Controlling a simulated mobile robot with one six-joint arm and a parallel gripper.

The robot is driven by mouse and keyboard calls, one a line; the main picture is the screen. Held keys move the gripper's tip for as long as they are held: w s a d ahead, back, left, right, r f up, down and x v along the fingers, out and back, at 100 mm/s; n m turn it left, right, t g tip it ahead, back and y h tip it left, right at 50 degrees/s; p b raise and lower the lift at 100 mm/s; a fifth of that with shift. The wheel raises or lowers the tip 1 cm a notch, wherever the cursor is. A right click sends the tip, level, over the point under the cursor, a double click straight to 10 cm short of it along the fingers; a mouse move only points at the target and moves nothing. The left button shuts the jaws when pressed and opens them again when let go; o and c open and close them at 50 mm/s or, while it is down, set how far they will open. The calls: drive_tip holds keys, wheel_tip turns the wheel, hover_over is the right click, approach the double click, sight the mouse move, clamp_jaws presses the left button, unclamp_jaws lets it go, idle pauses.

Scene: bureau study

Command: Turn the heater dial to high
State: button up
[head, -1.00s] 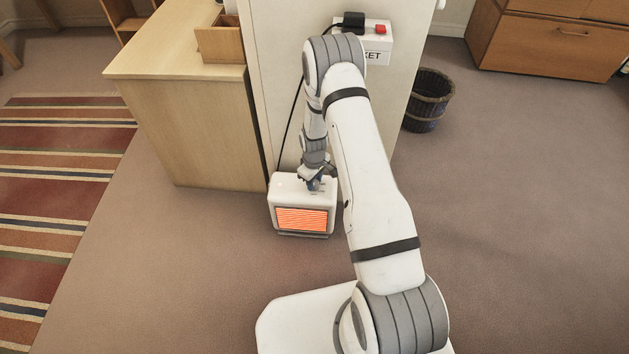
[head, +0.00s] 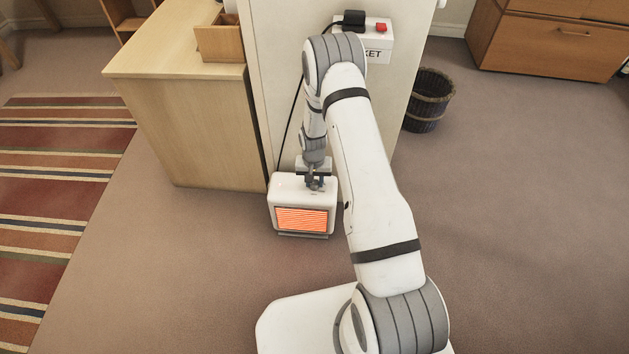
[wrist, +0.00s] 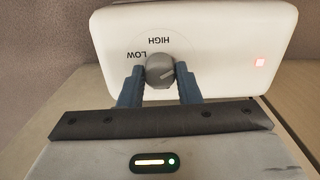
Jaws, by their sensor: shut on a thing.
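The white heater (head: 302,190) stands on the floor against the pale panel, its front grille (head: 302,219) glowing orange. In the wrist view its white top (wrist: 215,45) carries the words HIGH and LOW, upside down, beside a round grey dial (wrist: 160,68). A light mark on the dial slants to the right in that view; I cannot tell exactly which setting it points at. My gripper (wrist: 160,80) is shut on the dial, one blue finger on each side. In the head view my gripper (head: 315,184) is above the heater top and hides the dial.
A wooden desk (head: 180,130) stands close on the heater's left. A white socket box (head: 378,43) with a red switch and black plug is behind my arm. A dark bucket (head: 428,100) stands to the right.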

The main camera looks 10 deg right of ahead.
drive_tip(key=m, duration=0.5)
drive_tip(key=shift+w+m, duration=0.1)
drive_tip(key=shift+m, duration=0.2)
idle(0.4)
drive_tip(key=o, duration=1)
drive_tip(key=shift+r, duration=0.1)
wheel_tip(320, 180, up, 8)
drive_tip(key=shift+f+p, duration=0.15)
drive_tip(key=shift+p, duration=1.05)
